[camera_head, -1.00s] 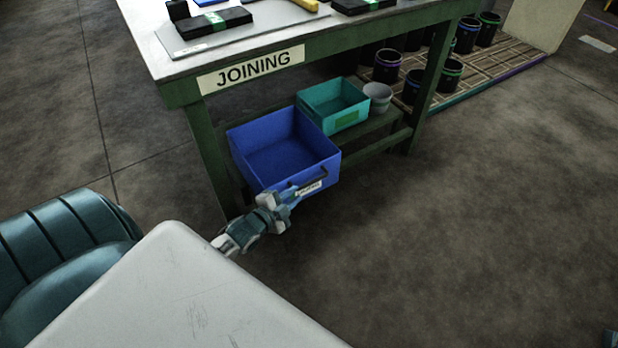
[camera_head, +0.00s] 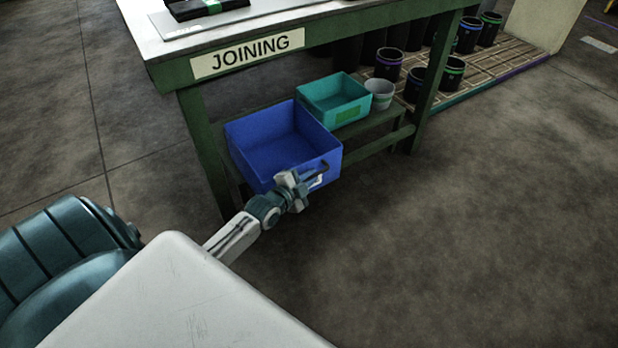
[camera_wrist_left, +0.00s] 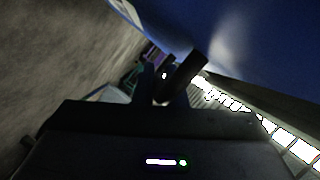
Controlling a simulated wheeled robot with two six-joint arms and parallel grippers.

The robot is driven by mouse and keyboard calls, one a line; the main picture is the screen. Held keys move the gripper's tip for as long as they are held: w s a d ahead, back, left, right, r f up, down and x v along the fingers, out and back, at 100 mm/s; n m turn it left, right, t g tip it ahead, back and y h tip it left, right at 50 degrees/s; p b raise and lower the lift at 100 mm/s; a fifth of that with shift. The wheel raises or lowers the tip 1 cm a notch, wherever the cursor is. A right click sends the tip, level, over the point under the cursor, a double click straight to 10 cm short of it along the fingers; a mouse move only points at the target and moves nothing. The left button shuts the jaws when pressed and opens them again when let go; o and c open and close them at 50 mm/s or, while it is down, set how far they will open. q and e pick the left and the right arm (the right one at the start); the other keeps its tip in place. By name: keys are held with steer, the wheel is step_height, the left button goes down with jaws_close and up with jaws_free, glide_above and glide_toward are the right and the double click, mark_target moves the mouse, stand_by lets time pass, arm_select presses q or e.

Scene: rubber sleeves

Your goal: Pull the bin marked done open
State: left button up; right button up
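A blue open-topped bin (camera_head: 262,162) sits on the low shelf under the table marked JOINING and sticks out at the front. Its dark bar handle (camera_head: 323,168) is on the front wall. A label below the handle is mostly covered, and I cannot read it now. My left gripper (camera_head: 306,185) is at the handle. In the left wrist view, the dark handle (camera_wrist_left: 191,68) lies at a slant by the fingertips, which stand apart around its lower end. I cannot tell whether they grip it. My right gripper is not in view.
A teal bin (camera_head: 322,101) and a grey cup (camera_head: 379,88) stand behind the blue bin on the shelf. Green table legs (camera_head: 205,135) flank the shelf. Several black pots (camera_head: 389,62) stand beyond. The floor (camera_head: 480,230) to the right is clear.

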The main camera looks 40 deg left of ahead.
arm_select(q)
jaws_close()
steer(key=shift+s+d+p, duration=0.15)
steer(key=shift+s+d, duration=0.15)
steer(key=shift+d, duration=0.45)
steer(key=shift+s+d+p, duration=0.15)
steer(key=shift+s+d, duration=0.15)
steer(key=shift+d, duration=0.4)
steer(key=shift+s+d+p, duration=0.15)
steer(key=shift+s+d, duration=0.15)
steer(key=shift+d, duration=0.45)
steer(key=shift+o, duration=1.5)
jaws_free()
